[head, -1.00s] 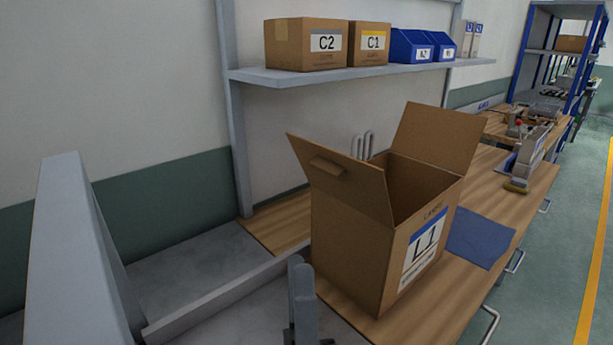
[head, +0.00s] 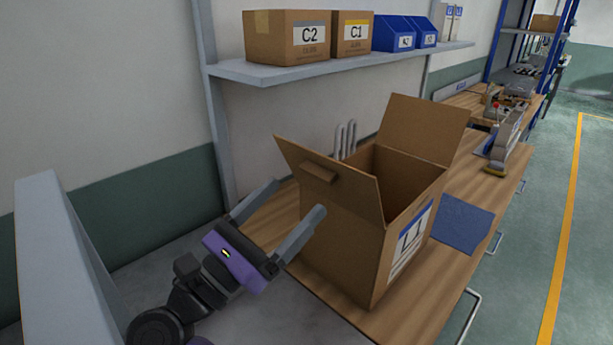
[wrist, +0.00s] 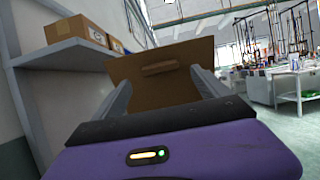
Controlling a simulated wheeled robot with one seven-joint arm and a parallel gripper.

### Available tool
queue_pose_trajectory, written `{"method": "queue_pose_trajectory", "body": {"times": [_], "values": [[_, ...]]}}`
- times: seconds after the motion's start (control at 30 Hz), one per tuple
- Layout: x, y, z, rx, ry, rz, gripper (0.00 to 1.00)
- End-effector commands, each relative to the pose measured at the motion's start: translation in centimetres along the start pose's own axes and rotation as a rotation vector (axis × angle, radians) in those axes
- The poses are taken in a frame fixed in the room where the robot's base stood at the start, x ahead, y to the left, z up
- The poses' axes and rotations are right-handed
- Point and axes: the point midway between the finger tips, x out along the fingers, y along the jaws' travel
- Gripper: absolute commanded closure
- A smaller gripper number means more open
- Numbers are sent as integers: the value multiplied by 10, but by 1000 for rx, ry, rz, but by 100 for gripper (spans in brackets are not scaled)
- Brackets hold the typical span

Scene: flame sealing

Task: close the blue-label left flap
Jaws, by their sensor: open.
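The cardboard box with the blue label L1 (head: 397,235) stands open on the wooden bench. Its left flap (head: 327,178) is raised and leans outward to the left, with a small tab-like handle (head: 319,172) on its outer face. The far right flap (head: 424,128) also stands up. My gripper (head: 298,198) is open and empty, left of the box, with its fingers pointing toward the left flap. In the wrist view the left flap (wrist: 165,88) and its handle (wrist: 160,68) appear ahead between the two fingers. I cannot tell whether a finger touches the box.
A shelf (head: 330,64) above the bench holds boxes C2 (head: 287,37) and C1 (head: 352,34) and blue bins (head: 404,33). A blue cloth (head: 462,222) lies right of the box. A grey post (head: 68,265) stands at left.

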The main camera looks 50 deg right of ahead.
Motion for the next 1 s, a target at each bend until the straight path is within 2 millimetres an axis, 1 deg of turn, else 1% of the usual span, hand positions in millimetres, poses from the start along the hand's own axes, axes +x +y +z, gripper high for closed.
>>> {"method": "queue_pose_trajectory", "body": {"times": [0.03,0.1,0.3,0.47,0.7,0.87,1.0], "values": [[11,-1,3,-2,1,-3,15],[22,0,3,-3,-1,-2,15],[45,-1,2,-2,-1,-2,15],[52,0,1,-2,-2,1,15],[52,0,0,-2,-2,1,15],[52,0,0,-2,-2,1,46],[52,0,0,-2,-2,1,73]]}}
